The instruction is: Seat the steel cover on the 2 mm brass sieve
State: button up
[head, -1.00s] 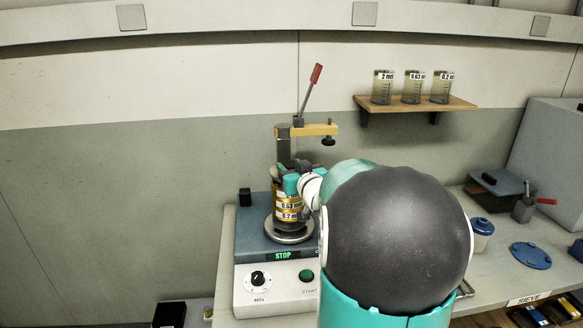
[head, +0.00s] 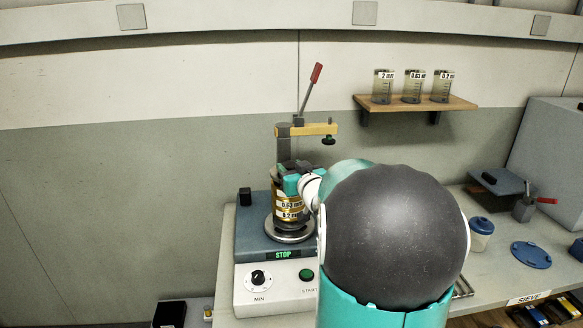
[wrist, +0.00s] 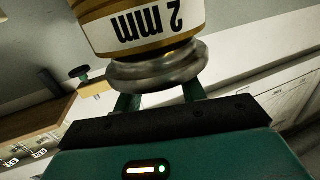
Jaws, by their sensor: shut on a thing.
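The brass sieve stack (head: 289,205) stands on the shaker's round plate, with the 0.63 mm label above the 0.2 mm label. The 2 mm brass sieve (wrist: 150,25) fills the top of the wrist view, its label upside down. The grey steel cover (wrist: 158,70) lies against or very close to the rim of the 2 mm sieve; I cannot tell if it is fully seated. My gripper (wrist: 158,98) is shut on the cover, one finger at each side. In the head view my gripper (head: 291,183) is at the stack's top and hides the 2 mm label and the cover.
The shaker (head: 263,282) shows STOP. Its clamp arm (head: 315,129) with a red lever (head: 316,73) stands behind and above the stack. Several other things lie on the bench to the right, including a blue disc (head: 531,255) and a lidded jar (head: 481,234). A shelf (head: 415,103) holds beakers.

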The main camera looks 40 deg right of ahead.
jog(key=shift+f, duration=0.75)
jog(key=o, duration=1.2)
jog(key=v, duration=1.3)
jog(key=shift+s+a+f, duration=0.1)
jog(key=shift+s, duration=0.3)
